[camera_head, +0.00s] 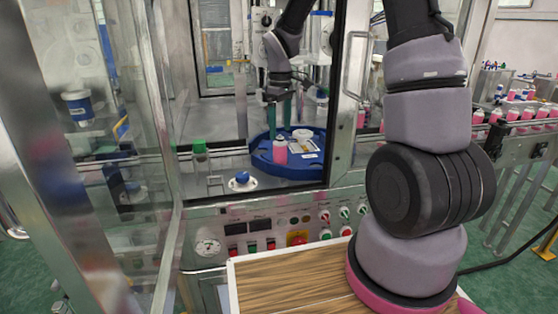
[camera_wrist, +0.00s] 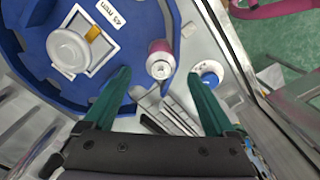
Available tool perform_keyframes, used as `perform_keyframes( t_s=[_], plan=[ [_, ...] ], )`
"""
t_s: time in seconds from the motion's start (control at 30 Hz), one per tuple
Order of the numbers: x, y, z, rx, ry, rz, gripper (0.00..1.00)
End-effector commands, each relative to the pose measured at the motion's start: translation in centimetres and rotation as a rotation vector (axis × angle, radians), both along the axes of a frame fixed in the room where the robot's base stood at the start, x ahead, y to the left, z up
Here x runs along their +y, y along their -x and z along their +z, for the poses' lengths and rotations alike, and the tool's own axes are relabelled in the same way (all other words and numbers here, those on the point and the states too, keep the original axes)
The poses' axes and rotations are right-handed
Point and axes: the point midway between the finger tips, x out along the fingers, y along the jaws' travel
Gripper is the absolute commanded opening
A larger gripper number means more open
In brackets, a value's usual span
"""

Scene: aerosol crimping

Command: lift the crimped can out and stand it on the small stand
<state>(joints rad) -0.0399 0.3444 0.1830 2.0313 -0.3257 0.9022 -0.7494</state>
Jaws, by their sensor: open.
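A pink can (camera_head: 280,151) with a pale top stands upright at the front edge of the blue round table (camera_head: 262,160) inside the machine. The can also shows in the wrist view (camera_wrist: 160,58), near the gap between the fingertips. My gripper (camera_head: 281,130) points down with its green fingers above and close to the can. In the wrist view my gripper (camera_wrist: 159,75) is open, with one finger to each side of the can and gaps left. A small blue-topped piece on a white base (camera_head: 242,181) stands on the front ledge; I cannot tell whether it is the small stand.
A white round part on a square plate (camera_wrist: 69,48) marked "45 mm" sits on the blue table. A green-topped item (camera_head: 199,148) stands left. The steel door frame (camera_head: 339,120) and glass door (camera_head: 155,130) border the opening. A conveyor with pink cans (camera_head: 513,115) runs at right.

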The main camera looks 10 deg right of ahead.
Motion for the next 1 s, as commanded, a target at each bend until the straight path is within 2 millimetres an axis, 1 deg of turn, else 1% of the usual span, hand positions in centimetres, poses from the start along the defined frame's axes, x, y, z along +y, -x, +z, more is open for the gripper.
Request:
perform_keyframes(
  t_s=[0.03,0.1,0.27,0.37,0.5,0.6,0.7,0.9,0.97,1.0],
  plan=[
    [0.0,0.1,-0.9,0.004,0.001,0.000,0.90],
    [0.0,0.0,-1.7,0.002,0.001,0.000,0.90],
    [0.0,0.0,-2.8,0.001,0.001,-0.002,0.90],
    [0.2,0.0,-4.1,0.004,0.001,-0.002,0.90],
    [0.4,-0.1,-6.3,0.003,0.000,-0.002,0.90],
    [0.4,-0.1,-7.3,0.001,0.000,-0.003,0.90],
    [0.4,-0.1,-7.7,-0.001,-0.001,-0.003,0.90],
    [0.4,-0.1,-7.7,-0.001,0.000,-0.003,0.90],
    [0.4,-0.1,-7.7,-0.001,0.000,-0.003,0.67],
    [0.4,-0.1,-7.7,-0.001,0.000,-0.003,0.52]
  ],
)
